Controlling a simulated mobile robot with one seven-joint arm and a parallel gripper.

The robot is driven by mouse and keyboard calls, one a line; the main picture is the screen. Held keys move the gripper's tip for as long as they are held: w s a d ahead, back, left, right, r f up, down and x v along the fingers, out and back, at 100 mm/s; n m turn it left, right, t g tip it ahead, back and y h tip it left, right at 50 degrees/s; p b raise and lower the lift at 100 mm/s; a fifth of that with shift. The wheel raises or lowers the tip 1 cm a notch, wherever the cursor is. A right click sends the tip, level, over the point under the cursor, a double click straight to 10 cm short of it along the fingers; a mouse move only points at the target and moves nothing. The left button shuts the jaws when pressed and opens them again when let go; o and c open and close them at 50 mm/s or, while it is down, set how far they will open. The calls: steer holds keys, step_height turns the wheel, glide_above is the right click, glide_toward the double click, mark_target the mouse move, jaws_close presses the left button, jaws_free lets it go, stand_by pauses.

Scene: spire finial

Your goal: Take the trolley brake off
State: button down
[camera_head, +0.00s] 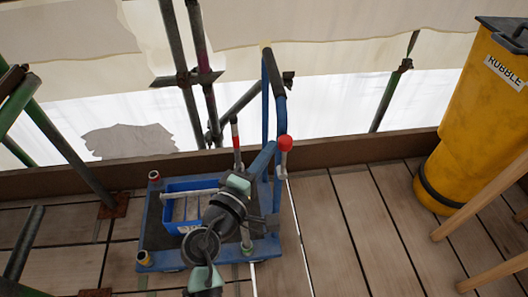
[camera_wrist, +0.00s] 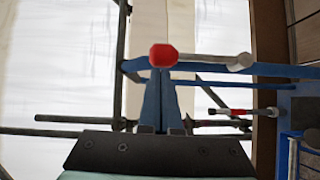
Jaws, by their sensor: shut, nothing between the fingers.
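The blue trolley (camera_head: 150,225) stands on the plank deck, with its tall handle (camera_head: 266,105) at the back right. A lever with a red knob (camera_head: 285,143) and a pale shaft stands upright beside the handle. In the wrist view the red knob (camera_wrist: 163,55) is just beyond my fingertips, its pale shaft running right. My gripper (camera_head: 272,147) is shut and empty, its blue fingertips (camera_wrist: 161,72) close to the knob. I cannot tell whether they touch it. My arm hides part of the trolley deck.
A blue crate (camera_head: 172,188) sits on the trolley. A red-and-white rod (camera_head: 235,133) stands behind my wrist. Scaffold poles (camera_head: 176,60) rise at the back, before pale sheeting. A yellow rubble bin (camera_head: 463,125) and wooden legs (camera_head: 490,200) are at right. Planks between are clear.

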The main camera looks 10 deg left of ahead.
steer(key=p, duration=0.1)
steer(key=d+r+m+p, duration=0.1)
steer(key=p, duration=0.1)
steer(key=d+g+p, duration=0.1)
steer(key=shift+w+d+r+m+y+p, duration=0.15)
steer(key=shift+w+d+m+y+p, duration=0.15)
steer(key=shift+y+p, duration=0.1)
steer(key=w+d+f+m+g+y+p, duration=0.2)
steer(key=d+f+m+p, duration=0.1)
steer(key=d+p, duration=0.6)
steer(key=shift+w+f+m+g+y+p, duration=0.2)
steer(key=shift+m+g+y+p, duration=0.3)
steer(key=shift+p, duration=0.5)
